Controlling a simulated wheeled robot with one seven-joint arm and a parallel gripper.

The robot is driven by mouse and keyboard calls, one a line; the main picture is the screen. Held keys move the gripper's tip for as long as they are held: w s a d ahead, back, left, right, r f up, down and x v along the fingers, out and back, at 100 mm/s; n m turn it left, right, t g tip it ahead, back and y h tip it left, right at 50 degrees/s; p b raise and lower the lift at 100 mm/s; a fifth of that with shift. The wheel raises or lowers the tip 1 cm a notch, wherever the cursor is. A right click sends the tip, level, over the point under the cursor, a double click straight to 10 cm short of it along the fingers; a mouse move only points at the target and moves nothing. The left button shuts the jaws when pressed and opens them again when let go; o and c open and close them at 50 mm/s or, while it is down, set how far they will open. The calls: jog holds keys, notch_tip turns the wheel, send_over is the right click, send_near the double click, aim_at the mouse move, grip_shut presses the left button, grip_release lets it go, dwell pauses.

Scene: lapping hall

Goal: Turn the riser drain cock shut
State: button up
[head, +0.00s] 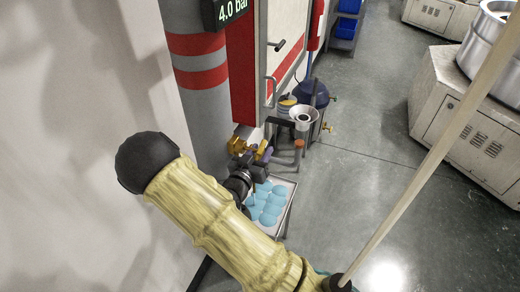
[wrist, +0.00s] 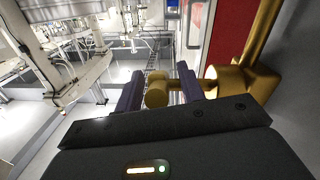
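The riser drain cock is brass. In the head view the brass cock (head: 241,145) shows low beside the grey riser with red bands (head: 198,58), partly hidden by my arm. In the wrist view its body (wrist: 240,80) is at the right, with a rounded brass end (wrist: 157,92) reaching left. My gripper (head: 262,155) is at the cock. In the wrist view my gripper (wrist: 160,90) has its two purple fingers apart, one on each side of the rounded brass end. Contact with the brass cannot be made out.
A display (head: 226,10) on the riser reads 4.0 bar. A tray (head: 291,184) with several pale blue pieces lies below the gripper. A white funnel (head: 304,115) and blue vessel (head: 313,93) stand beyond. A red-edged cabinet (head: 242,75) adjoins the riser.

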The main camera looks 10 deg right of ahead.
jog(key=shift+c, duration=0.5)
grip_shut()
jog(key=shift+r, duration=0.1)
jog(key=shift+r+g+y+p, duration=0.25)
jog(key=shift+g+y+p, duration=0.6)
jog(key=shift+p, duration=0.35)
jog(key=shift+f+g+y+p, duration=0.1)
jog(key=shift+g+y+p, duration=0.25)
jog(key=shift+g+p, duration=0.3)
jog(key=shift+f, duration=0.2)
